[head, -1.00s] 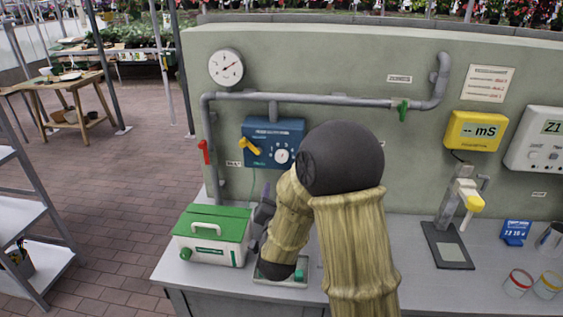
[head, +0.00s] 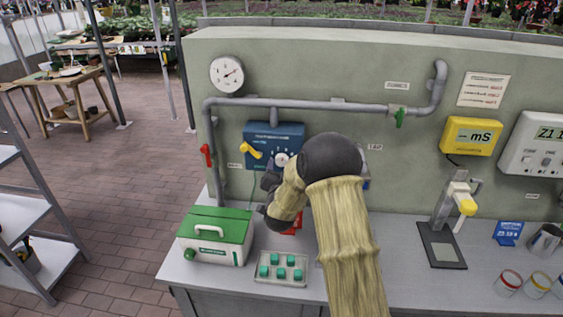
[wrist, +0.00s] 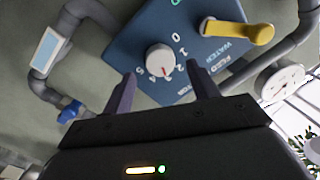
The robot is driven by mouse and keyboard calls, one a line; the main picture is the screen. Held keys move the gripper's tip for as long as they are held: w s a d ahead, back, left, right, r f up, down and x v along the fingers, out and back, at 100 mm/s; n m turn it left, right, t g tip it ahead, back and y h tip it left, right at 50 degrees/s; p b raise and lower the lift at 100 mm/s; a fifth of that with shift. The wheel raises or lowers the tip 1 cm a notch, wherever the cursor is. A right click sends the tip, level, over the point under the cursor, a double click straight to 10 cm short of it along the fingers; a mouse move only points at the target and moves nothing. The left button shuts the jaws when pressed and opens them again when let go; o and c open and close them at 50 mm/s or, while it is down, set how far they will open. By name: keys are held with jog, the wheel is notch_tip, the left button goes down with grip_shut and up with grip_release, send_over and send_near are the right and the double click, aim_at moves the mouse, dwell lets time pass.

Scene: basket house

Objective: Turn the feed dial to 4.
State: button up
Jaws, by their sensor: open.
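The feed dial (wrist: 159,58) is a round white knob with a red pointer mark, on the blue feed box (wrist: 118,50). White numerals ring it. In the wrist view the red mark points down, near the 2 and 3 side; its exact number is unclear. The dial also shows in the head view (head: 281,160), on the box (head: 290,133) fixed to the panel. My gripper (wrist: 162,76) is open and empty. Its two dark fingers point at the panel, one toward each side of the dial, and look short of touching it. In the head view my gripper (head: 269,188) is partly hidden by my arm.
A yellow lever (wrist: 250,33) sits beside the dial on the same box, and grey pipes run around it. Below, a green-lidded case (head: 216,238) and a plate with green buttons (head: 281,270) stand on the bench. A red-handled valve (head: 206,155) is at left.

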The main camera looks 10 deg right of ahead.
aim_at(282, 160)
jog(key=shift+p+x, duration=0.3)
jog(key=shift+x, duration=1)
jog(key=c, duration=1)
